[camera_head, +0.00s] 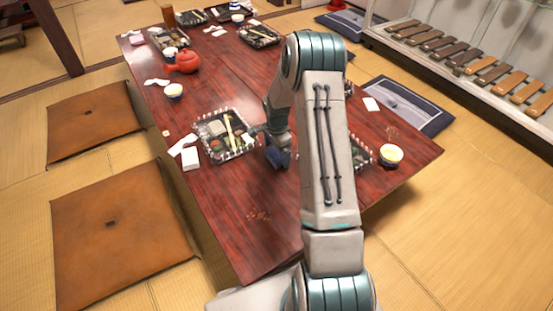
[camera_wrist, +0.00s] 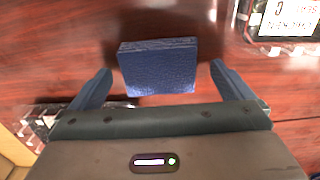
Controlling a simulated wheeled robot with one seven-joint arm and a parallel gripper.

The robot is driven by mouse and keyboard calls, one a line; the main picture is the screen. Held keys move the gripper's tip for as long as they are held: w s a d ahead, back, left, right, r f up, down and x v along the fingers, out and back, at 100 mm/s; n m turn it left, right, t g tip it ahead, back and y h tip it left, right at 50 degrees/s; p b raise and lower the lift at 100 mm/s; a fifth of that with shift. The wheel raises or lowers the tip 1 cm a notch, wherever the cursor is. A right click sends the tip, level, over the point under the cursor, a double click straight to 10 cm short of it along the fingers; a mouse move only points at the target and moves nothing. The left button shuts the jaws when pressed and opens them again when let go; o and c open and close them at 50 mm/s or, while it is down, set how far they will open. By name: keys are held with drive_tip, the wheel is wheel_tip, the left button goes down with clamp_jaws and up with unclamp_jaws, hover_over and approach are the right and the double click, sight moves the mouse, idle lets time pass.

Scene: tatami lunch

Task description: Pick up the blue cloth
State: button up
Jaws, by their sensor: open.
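The blue cloth (camera_wrist: 158,68) looks like a small folded block on the red-brown table. In the wrist view it lies between and just beyond my two fingertips. My gripper (camera_wrist: 160,82) is open, with one finger on each side of the cloth and a gap to each. In the head view the cloth (camera_head: 277,158) shows as a dark blue patch below the end of my arm. My arm hides part of the table around it, and the fingers cannot be made out clearly there.
The long table (camera_head: 220,240) holds a lunch tray (camera_head: 222,157) just left of my gripper. A red teapot (camera_head: 184,62) is farther back. White napkins (camera_head: 190,158) lie at the left edge. The near table end is mostly clear.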

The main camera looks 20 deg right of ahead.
sight(279, 153)
drive_tip(key=c, duration=1.1)
drive_tip(key=shift+r, duration=0.1)
drive_tip(key=shift+r+p, duration=0.4)
drive_tip(key=shift+r, duration=0.15)
drive_tip(key=r+p, duration=0.1)
drive_tip(key=r, duration=0.1)
drive_tip(key=r+p, duration=0.1)
drive_tip(key=shift+s+d+r, duration=0.1)
drive_tip(key=shift+d+r, duration=0.25)
drive_tip(key=s+d+r+p, duration=0.1)
drive_tip(key=d+r, duration=0.1)
drive_tip(key=d, duration=0.1)
drive_tip(key=s+d+r+p, duration=0.1)
drive_tip(key=d+r, duration=0.1)
drive_tip(key=d, duration=0.2)
drive_tip(key=s+d+r+p, duration=0.1)
drive_tip(key=d+r, duration=0.1)
drive_tip(key=d, duration=0.1)
drive_tip(key=shift+s+d, duration=0.15)
drive_tip(key=shift+s, duration=0.25)
